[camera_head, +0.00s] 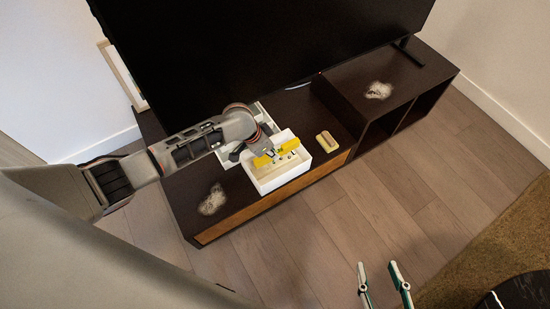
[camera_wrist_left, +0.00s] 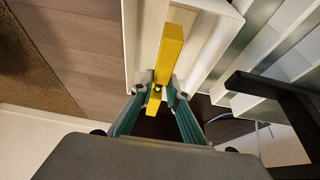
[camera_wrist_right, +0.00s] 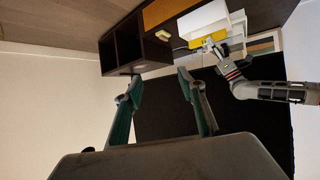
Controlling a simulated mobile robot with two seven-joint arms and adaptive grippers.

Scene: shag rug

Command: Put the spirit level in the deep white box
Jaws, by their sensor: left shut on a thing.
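The yellow spirit level (camera_head: 277,152) is held by my left gripper (camera_head: 258,153) over the deep white box (camera_head: 280,179). In the left wrist view the spirit level (camera_wrist_left: 168,55) sits between the fingertips of my left gripper (camera_wrist_left: 158,88), with the white box (camera_wrist_left: 133,50) behind it. Whether the level touches the box is hard to tell. The right wrist view also shows the level (camera_wrist_right: 208,41) at the white box (camera_wrist_right: 203,20). My right gripper (camera_head: 378,285) is open and empty, over the floor at the bottom of the head view. Its open fingers (camera_wrist_right: 158,90) show in its wrist view.
The box stands on a dark low cabinet (camera_head: 330,95) below a large black screen (camera_head: 250,40). A small yellowish block (camera_head: 327,141) lies right of the box. Fuzzy pale patches (camera_head: 213,200) lie on the cabinet top. The wooden floor (camera_head: 380,190) in front is clear.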

